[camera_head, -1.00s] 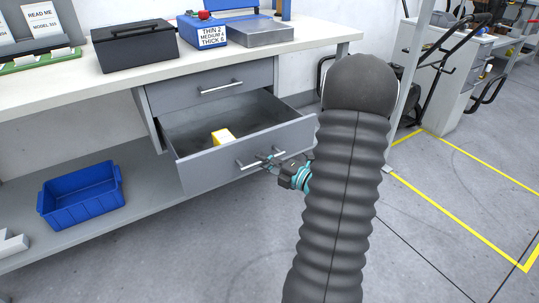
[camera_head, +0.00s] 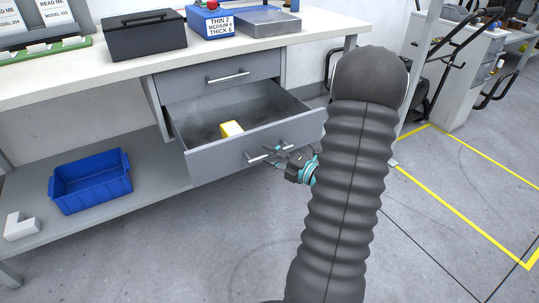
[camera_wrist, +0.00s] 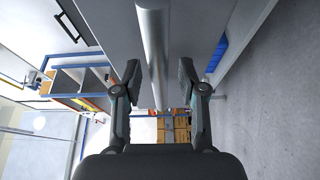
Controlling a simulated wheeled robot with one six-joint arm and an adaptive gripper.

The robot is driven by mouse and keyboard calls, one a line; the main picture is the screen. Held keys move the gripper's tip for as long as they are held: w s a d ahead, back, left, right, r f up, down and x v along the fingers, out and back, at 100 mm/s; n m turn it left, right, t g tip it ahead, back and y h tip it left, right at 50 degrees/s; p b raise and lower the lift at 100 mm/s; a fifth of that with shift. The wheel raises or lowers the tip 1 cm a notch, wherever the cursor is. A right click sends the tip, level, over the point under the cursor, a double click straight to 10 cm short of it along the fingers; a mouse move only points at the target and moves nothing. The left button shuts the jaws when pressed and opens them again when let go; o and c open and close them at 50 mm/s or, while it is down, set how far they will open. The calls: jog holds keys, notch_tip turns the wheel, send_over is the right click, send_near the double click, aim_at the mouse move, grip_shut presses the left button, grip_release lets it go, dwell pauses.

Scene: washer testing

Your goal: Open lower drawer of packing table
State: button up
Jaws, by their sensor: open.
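The lower drawer (camera_head: 228,155) of the packing table (camera_head: 75,65) stands well out, its inside showing. A small yellow and white item (camera_head: 231,129) lies in it. Its front carries a silver bar handle (camera_head: 260,157), also large in the wrist view (camera_wrist: 153,50). My gripper (camera_head: 279,154) is at the right part of this handle. In the wrist view my gripper (camera_wrist: 158,82) is open, one finger on each side of the bar, with gaps visible. My dark arm covers the area right of the drawer.
The upper drawer (camera_head: 218,78) is shut. A black box (camera_head: 145,37), a blue labelled box (camera_head: 214,22) and a metal scale (camera_head: 256,22) stand on the tabletop. A blue bin (camera_head: 91,182) sits on the lower shelf. Floor in front is clear.

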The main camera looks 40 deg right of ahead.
jog(key=shift+s+d, duration=0.1)
jog(key=v, duration=1.1)
jog(key=shift+s, duration=0.35)
